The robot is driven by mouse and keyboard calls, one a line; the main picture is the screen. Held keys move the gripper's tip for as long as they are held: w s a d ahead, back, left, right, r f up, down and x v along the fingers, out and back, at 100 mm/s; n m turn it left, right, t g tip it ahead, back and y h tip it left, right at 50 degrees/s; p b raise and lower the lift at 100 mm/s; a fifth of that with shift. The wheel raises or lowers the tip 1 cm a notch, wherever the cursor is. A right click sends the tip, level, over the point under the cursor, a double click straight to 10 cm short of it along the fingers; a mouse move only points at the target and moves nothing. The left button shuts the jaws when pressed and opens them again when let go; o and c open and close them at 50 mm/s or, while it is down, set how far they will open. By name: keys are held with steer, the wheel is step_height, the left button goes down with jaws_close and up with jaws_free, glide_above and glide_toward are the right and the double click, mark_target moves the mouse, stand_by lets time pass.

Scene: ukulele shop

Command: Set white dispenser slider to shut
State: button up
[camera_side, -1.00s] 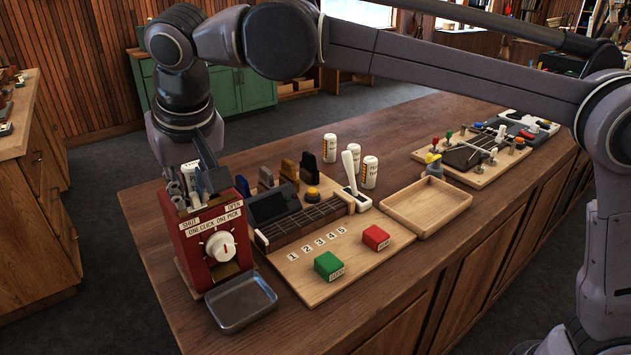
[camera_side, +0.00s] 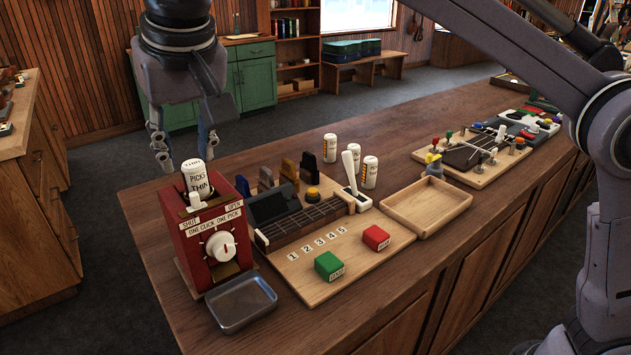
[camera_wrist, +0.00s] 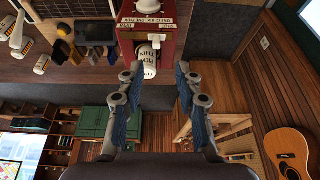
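The red dispenser box (camera_side: 212,247) stands at the counter's left end, with SHUT at the left and OPEN at the right of its front labels. The small white slider peg (camera_side: 195,201) stands on its top near the front, above the labels and nearer the SHUT side; it also shows in the wrist view (camera_wrist: 156,38). A white canister marked PICKS THIN (camera_side: 199,181) stands upright in the top behind the slider. A round white knob (camera_side: 221,245) is on the front. My gripper (camera_side: 186,156) is open and empty, above and behind the dispenser, apart from the canister.
A metal tray (camera_side: 242,303) sits before the dispenser. To its right are a wooden board (camera_side: 300,276) with green and red blocks, several upright pieces behind it, white canisters (camera_side: 370,172) and an empty wooden tray (camera_side: 427,207).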

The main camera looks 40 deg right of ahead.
steer(key=shift+v, duration=1.5)
steer(key=d+f, duration=0.4)
steer(key=d, duration=0.6)
steer(key=d+f, duration=0.4)
steer(key=d, duration=0.6)
steer(key=s+d+f+t, duration=0.1)
steer(key=s+d+f, duration=0.3)
steer(key=f, duration=0.2)
steer(key=s+d+f, duration=0.4)
steer(key=d+f, duration=0.1)
steer(key=f, duration=0.1)
steer(key=s+d+f+t, duration=0.1)
steer(key=s+d+f, duration=0.3)
steer(key=d+f, duration=0.1)
steer(key=shift+s+f+t, duration=0.15)
steer(key=shift+f+t, duration=0.15)
steer(key=shift+f, duration=0.35)
steer(key=shift+a, duration=0.1)
